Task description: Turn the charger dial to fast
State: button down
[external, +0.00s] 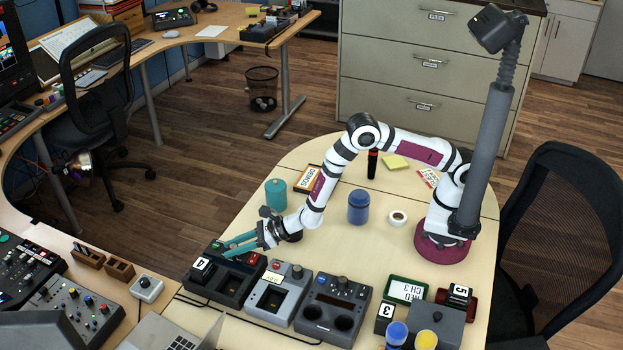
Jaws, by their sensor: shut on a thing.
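My gripper (228,246) reaches left and down with its two teal fingers at the back edge of a black charger (228,283) with a white label 4. The fingers are shut on the dial of this charger. The dial is mostly hidden by the fingertips, and its setting and markings are too small to read. Beside it stand a light grey charger (268,300) with a dark dial and a dark grey charger (322,309) with a knob and two round wells.
A teal jar (276,195) and a blue jar (358,208) stand behind the chargers near my arm. A white tape roll (398,218) lies right of them. A green-framed display (407,290) and a grey box (436,325) crowd the front right. A black cable runs along the front edge.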

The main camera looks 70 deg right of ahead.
jog(key=c, duration=0.6)
grip_release()
jog(key=v, duration=1.5)
jog(key=shift+s, duration=0.35)
jog(key=shift+d+r, duration=0.1)
